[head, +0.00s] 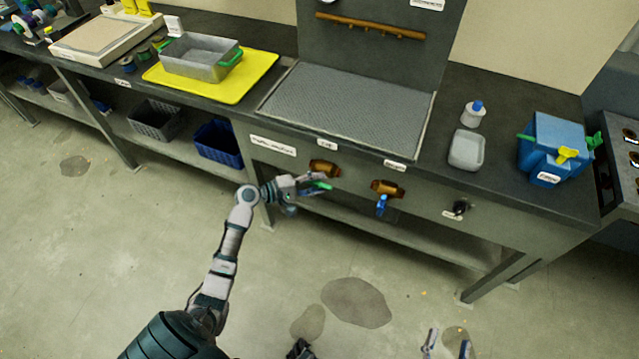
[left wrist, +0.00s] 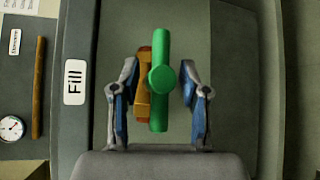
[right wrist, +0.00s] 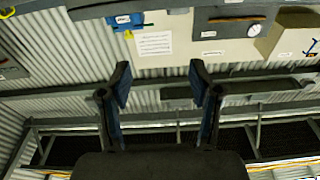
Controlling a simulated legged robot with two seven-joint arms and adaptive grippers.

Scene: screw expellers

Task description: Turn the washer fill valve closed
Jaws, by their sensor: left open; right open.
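The fill valve has a green handle (head: 320,184) on a brass body (head: 325,168) on the bench front. In the left wrist view, the green handle (left wrist: 160,103) is a bar with a round hub, upright in the picture, beside the "Fill" label (left wrist: 74,82). My left gripper (head: 308,186) is open at the valve. In the left wrist view its fingers (left wrist: 158,88) stand on either side of the handle, with visible gaps. The brass body is partly hidden behind the handle. My right gripper (right wrist: 160,85) is open and empty, away from the valve.
A second brass valve with a blue handle (head: 382,204) and a black knob (head: 460,208) sit to the right on the bench front. A grated washing surface (head: 345,105) lies above. A blue container (head: 553,140) stands on the right. The floor in front is clear, with dark stains.

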